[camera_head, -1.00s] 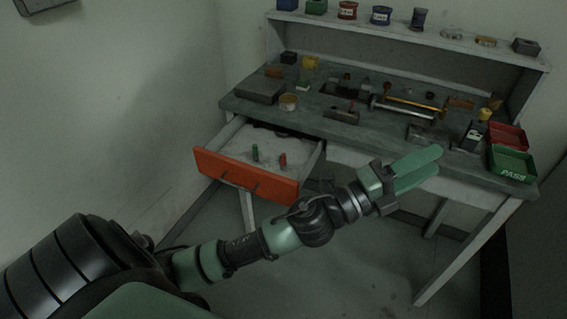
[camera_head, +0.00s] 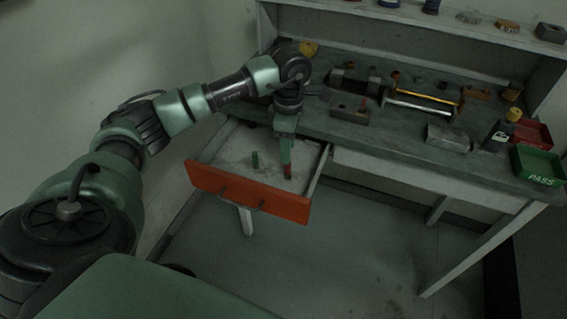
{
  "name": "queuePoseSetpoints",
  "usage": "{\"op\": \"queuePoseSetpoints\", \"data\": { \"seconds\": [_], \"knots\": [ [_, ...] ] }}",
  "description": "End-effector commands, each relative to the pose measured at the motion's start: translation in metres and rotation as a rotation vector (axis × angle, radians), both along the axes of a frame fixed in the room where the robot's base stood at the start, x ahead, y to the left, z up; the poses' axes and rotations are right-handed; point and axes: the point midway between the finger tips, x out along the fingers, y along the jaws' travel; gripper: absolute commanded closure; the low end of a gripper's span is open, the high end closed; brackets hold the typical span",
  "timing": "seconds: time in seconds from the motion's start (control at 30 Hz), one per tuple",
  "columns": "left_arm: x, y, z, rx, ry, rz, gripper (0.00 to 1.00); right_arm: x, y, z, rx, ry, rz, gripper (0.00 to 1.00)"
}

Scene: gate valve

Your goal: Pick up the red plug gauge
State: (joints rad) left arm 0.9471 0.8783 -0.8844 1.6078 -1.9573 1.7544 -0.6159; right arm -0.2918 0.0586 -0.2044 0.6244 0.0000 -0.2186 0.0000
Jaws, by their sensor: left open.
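The red plug gauge (camera_head: 288,171) stands in the open drawer (camera_head: 247,194), in the right part of its pale interior. My left gripper (camera_head: 286,164) points down into the drawer, with its green fingers right at the red gauge. The fingers hide the upper part of the gauge. The jaws are open, seen nearly edge-on, and I cannot tell whether the gauge is between the fingers or touching one. A green plug gauge (camera_head: 255,160) stands to the left of the red one. My right gripper is not in view.
The drawer has an orange front and hangs under a grey workbench (camera_head: 390,150). On the bench are a rod fixture (camera_head: 418,103), several blocks, a red bin (camera_head: 532,133) and a green PASS bin (camera_head: 538,165). A shelf runs along the back. The floor in front is clear.

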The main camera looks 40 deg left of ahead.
Motion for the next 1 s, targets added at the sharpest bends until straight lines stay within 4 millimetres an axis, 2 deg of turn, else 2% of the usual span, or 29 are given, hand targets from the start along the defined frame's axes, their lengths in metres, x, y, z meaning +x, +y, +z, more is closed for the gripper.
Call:
{"op": "queuePoseSetpoints", "data": {
  "seconds": [0.1,0.27,0.5,0.67,0.8,0.93,0.97,1.0],
  "knots": [
    [-0.001,-0.001,-0.014,-0.002,0.004,-0.002,0.59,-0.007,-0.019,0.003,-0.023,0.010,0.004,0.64],
    [-0.001,0.000,-0.033,-0.003,0.006,-0.001,0.59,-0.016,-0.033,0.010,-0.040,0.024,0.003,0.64],
    [0.000,0.000,-0.067,-0.005,0.003,-0.002,0.59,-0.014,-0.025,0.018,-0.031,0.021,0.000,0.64],
    [0.001,0.001,-0.072,-0.004,0.001,-0.002,0.59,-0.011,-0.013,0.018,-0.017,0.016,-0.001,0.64],
    [0.001,0.001,-0.072,-0.004,0.000,-0.002,0.59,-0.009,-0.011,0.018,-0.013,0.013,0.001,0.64],
    [0.001,0.001,-0.072,-0.004,0.000,-0.002,0.95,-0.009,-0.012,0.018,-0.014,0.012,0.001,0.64],
    [0.001,0.001,-0.072,-0.004,0.000,-0.002,1.00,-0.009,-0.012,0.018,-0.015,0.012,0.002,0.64],
    [0.001,0.001,-0.072,-0.004,0.000,-0.002,1.00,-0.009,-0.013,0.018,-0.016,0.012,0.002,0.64]
  ]
}}
